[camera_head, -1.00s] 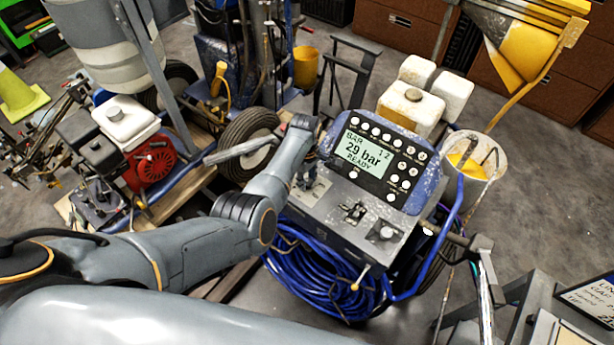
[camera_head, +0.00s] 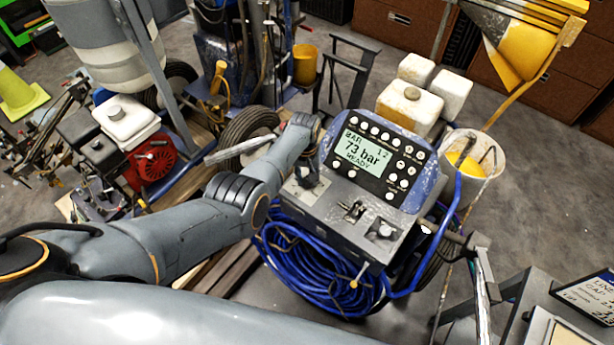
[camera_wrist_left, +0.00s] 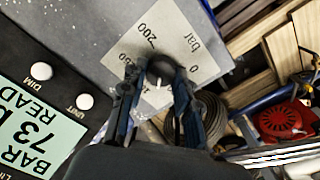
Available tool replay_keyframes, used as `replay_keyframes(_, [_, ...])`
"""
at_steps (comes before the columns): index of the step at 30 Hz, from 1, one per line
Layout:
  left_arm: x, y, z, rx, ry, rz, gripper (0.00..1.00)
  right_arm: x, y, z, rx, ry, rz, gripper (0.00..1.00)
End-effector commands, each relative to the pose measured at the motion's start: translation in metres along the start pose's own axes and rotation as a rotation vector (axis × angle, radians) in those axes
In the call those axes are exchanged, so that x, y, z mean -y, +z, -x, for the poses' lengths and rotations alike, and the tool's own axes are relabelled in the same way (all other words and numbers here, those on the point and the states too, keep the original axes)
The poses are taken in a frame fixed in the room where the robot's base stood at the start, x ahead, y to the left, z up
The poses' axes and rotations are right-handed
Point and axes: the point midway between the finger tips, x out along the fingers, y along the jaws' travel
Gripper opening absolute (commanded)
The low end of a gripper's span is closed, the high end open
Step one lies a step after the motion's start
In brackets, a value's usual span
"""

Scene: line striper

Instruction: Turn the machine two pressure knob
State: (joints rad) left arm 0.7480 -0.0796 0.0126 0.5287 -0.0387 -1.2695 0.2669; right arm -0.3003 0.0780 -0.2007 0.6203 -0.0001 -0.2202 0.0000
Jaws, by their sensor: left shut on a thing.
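The line striper's control panel (camera_head: 380,160) is in the middle of the head view, and its display (camera_head: 362,154) reads 73 bar, READY. In the left wrist view the black pressure knob (camera_wrist_left: 160,68) sits on a pale scale plate (camera_wrist_left: 165,35) marked 0, 200 and bar; other marks are partly hidden. A white pointer line shows on the knob. My left gripper (camera_wrist_left: 158,76) is shut on the knob, one finger on each side. In the head view my left arm hides much of the gripper and knob. My right gripper is not in view.
A red engine (camera_head: 150,165) stands left, and a white bucket (camera_head: 472,160) stands right.

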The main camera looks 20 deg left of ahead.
Motion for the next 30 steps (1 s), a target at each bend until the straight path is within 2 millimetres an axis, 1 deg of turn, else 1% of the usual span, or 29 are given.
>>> replay_keyframes(30, [-0.0017, 0.0013, -0.0017, 0.033, -0.001, -0.967, 0.0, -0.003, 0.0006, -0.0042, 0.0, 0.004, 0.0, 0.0])
